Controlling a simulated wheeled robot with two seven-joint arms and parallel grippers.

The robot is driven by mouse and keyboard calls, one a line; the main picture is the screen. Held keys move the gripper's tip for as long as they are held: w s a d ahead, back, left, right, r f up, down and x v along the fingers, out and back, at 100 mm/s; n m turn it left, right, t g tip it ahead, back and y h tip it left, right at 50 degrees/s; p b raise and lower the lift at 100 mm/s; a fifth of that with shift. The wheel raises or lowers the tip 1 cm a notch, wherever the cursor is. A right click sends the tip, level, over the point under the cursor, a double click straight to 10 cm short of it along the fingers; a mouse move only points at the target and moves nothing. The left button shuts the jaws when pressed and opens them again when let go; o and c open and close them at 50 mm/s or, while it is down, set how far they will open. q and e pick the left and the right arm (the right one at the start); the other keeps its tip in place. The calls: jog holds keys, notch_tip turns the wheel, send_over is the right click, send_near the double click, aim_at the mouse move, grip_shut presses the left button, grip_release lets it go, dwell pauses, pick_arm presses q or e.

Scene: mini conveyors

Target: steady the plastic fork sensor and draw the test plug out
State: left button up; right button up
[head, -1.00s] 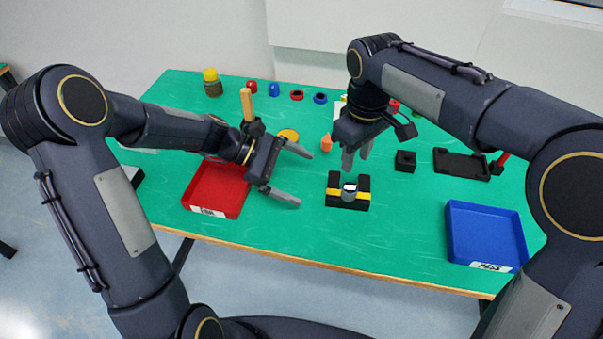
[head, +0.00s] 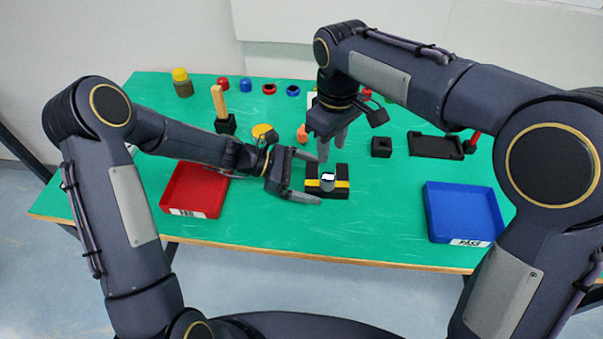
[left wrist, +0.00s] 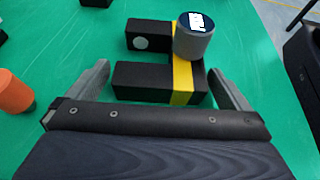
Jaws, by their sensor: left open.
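The fork sensor (head: 343,184) is a black U-shaped block with a yellow band, lying on the green table. The test plug (head: 328,182), a grey cylinder with a white-marked black top, stands upright in it. In the left wrist view the plug (left wrist: 193,40) sits on the yellow band of the sensor (left wrist: 140,82), by the prongs' joined end. My left gripper (head: 309,178) is open at the sensor's left side. In its wrist view the near prong lies between its fingertips, with gaps. My right gripper (head: 332,146) points down above and behind the sensor, fingers apart and empty.
A red tray (head: 164,197) stands left, a blue tray (head: 457,240) right. A black block (head: 381,147) and a black holder (head: 433,146) are to the right. The table front is clear.

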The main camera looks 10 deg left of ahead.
aim_at(328, 177)
pick_arm(q)
jog(key=c, duration=1.1)
jog(key=shift+o, duration=0.2)
jog(key=shift+f, duration=0.15)
dwell(0.4)
pick_arm(e)
jog(key=o, duration=0.4)
jog(key=shift+o, duration=0.3)
jog(key=n, duration=0.7)
jog(key=shift+r+n, duration=0.2)
jog(key=shift+n, duration=0.2)
pick_arm(q)
jog(key=shift+a, duration=0.1)
jog(key=shift+s+f, duration=0.1)
pick_arm(e)
notch_tip(328, 177, down, 12)
jog(key=n, duration=0.9)
jog(key=shift+r, duration=0.2)
